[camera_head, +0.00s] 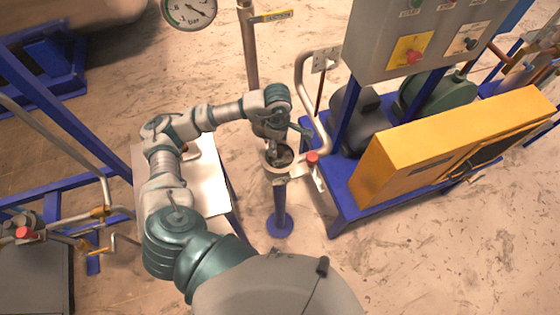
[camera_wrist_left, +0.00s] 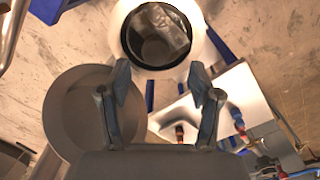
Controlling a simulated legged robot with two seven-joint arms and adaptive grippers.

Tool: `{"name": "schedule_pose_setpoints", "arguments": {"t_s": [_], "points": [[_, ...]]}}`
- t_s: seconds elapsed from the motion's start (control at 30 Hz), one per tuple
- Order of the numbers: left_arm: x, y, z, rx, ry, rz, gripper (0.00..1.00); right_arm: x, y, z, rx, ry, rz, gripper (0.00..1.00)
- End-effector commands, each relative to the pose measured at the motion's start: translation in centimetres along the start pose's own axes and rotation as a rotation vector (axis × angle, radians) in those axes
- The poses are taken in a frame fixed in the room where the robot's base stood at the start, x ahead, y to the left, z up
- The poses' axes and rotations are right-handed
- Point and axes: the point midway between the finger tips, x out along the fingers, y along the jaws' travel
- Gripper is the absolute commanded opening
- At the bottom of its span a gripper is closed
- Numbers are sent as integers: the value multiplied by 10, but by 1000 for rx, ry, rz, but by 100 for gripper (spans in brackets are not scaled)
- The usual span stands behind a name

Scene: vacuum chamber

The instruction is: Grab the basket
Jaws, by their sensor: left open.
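A white round chamber (camera_wrist_left: 200,45) with a dark open mouth is at the top of the left wrist view. A grey, shiny piece (camera_wrist_left: 172,32) sits inside it, probably the basket; its handle cannot be made out. In the head view the same chamber (camera_head: 291,166) stands on a blue post, with its inside mostly hidden by my gripper. My left gripper (camera_head: 276,152) is over the chamber mouth. In the left wrist view its two fingers (camera_wrist_left: 161,82) are spread and empty, just below the chamber rim in the picture. My right gripper is not in view.
A dark grey round disc (camera_wrist_left: 72,112), perhaps the lid, is beside the left finger. A white-topped table (camera_head: 209,181) stands left of the post. A yellow box (camera_head: 400,160) on a blue frame, a bent pipe (camera_head: 302,75) and a red knob (camera_head: 312,157) crowd the right.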

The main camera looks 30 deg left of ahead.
Motion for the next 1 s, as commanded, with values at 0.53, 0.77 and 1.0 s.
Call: {"name": "schedule_pose_setpoints", "arguments": {"t_s": [0.53,0.77,1.0], "points": [[56,6,4,0,0,0,64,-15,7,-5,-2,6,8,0],[57,6,4,0,-1,0,54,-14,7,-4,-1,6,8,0],[57,6,4,0,-1,0,0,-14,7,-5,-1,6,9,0]]}}
